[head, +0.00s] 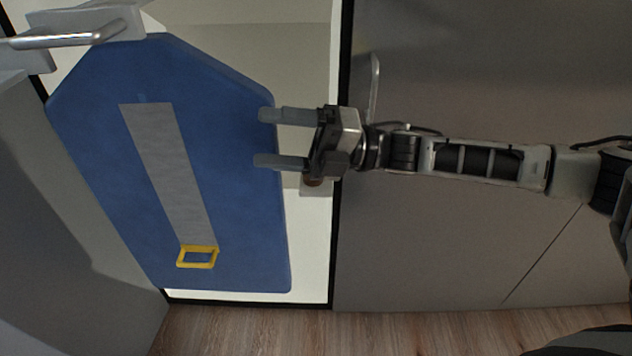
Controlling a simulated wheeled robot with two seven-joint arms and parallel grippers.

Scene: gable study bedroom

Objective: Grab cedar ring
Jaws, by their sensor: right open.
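A small brown piece (313,181), which may be the cedar ring, shows just below the palm of my right gripper. The gripper hides most of it, so I cannot tell its full shape. My right gripper (260,138) is open, its two grey fingers pointing left and apart. The fingertips overlap the right edge of a blue bag-like panel (235,215) in the picture; I cannot tell whether they touch it. Nothing shows held between the fingers. My left gripper is not in view.
The blue panel has a grey strip (165,170) and a yellow frame (198,257). It hangs before a pale cabinet opening (303,240). A metal bar handle (70,40) is at upper left. A grey panel (440,240) stands right of the opening. Wood floor (260,330) lies below.

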